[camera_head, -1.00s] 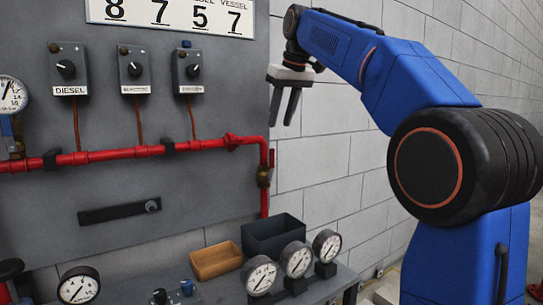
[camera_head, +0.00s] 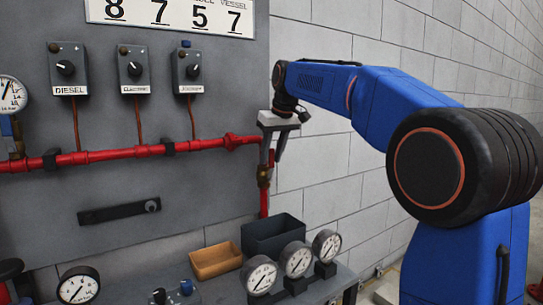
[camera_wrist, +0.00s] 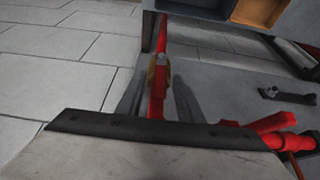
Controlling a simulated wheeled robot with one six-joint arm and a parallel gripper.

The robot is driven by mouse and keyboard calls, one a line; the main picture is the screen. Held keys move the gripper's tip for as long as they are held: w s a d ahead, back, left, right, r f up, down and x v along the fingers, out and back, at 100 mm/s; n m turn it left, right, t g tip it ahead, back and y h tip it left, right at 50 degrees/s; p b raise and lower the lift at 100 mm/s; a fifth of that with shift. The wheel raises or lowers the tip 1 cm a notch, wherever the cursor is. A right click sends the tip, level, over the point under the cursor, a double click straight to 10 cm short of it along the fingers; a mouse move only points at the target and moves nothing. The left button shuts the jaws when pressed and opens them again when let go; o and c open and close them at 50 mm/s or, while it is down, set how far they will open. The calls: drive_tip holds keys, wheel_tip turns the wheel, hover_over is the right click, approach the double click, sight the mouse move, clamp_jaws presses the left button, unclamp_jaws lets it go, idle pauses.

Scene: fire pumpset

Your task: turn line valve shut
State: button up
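The line valve (camera_head: 263,172) is a brass-coloured body on the red vertical pipe at the panel's right edge. It also shows in the wrist view (camera_wrist: 153,72), with a small pale or red part on it that is too small to make out. My gripper (camera_head: 268,160) points down in front of the upper part of the pipe, at the valve. In the wrist view, my gripper (camera_wrist: 160,82) has its two dark fingers apart, one on each side of the red pipe and close to the valve. I cannot tell whether either finger touches it. The valve's handle is partly hidden.
A red horizontal pipe (camera_head: 108,154) crosses the grey panel (camera_head: 115,180). Control boxes (camera_head: 130,68) hang above it. Below stand a dark bin (camera_head: 275,238), a tan tray (camera_head: 216,262) and several gauges (camera_head: 297,260) on the bench. The wall side at right is clear.

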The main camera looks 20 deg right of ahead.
clamp_jaws()
drive_tip(key=shift+s+a+h, duration=0.2)
drive_tip(key=shift+a+h, duration=0.4)
drive_tip(key=shift+h, duration=0.1)
unclamp_jaws()
drive_tip(key=v, duration=1.7)
drive_tip(key=shift+s, duration=0.3)
